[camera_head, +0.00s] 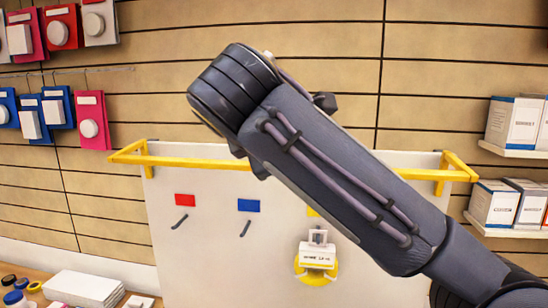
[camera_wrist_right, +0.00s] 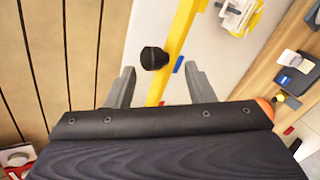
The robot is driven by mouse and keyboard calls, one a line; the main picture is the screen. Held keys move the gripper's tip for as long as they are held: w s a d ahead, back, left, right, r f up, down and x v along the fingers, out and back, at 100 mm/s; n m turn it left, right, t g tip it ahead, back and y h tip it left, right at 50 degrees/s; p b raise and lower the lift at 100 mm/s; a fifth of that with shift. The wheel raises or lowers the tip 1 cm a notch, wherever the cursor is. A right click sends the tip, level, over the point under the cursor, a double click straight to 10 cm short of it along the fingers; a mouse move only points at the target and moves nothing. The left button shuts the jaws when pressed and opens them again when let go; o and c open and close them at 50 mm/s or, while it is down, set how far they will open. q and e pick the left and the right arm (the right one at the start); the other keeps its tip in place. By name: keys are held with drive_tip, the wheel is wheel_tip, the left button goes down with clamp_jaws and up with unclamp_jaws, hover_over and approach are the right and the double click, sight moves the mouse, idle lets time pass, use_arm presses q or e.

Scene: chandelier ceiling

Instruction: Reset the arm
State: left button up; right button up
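My right arm (camera_head: 340,170) comes in from the lower right in the head view and reaches up across the middle. Its gripper fingers do not show there. In the right wrist view my right gripper (camera_wrist_right: 159,68) has its two grey fingers spread apart, with nothing held between them. A black round knob (camera_wrist_right: 154,58) shows in the gap between the fingers, in front of a yellow bar; I cannot tell how far it is from the fingertips. My left arm and left gripper are in neither view.
A white panel (camera_head: 190,260) with a yellow rail (camera_head: 190,160) stands behind my right arm. It carries a red label (camera_head: 185,200), a blue label (camera_head: 248,205) and a yellow-and-white item (camera_head: 317,258). Boxes (camera_head: 513,120) stand on right-hand shelves. Packages hang at left.

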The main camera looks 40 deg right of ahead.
drive_tip(key=shift+v, duration=0.9)
drive_tip(key=s+a+f+m+g+y+b, duration=0.1)
drive_tip(key=s+f+m+y, duration=0.15)
drive_tip(key=f, duration=1.05)
drive_tip(key=s+a+f+m+g+y+b, duration=0.15)
drive_tip(key=f+y, duration=0.25)
drive_tip(key=f, duration=0.9)
drive_tip(key=s+a+f+m+y+b, duration=0.1)
drive_tip(key=s+a+f+m+y, duration=0.2)
drive_tip(key=f, duration=0.6)
drive_tip(key=s+a+f+m+y, duration=0.3)
drive_tip(key=s+a+f+m, duration=0.2)
drive_tip(key=f, duration=0.4)
drive_tip(key=shift+s+a+m+y+b, duration=0.35)
drive_tip(key=shift+s+m+b, duration=0.1)
drive_tip(key=shift+m, duration=0.75)
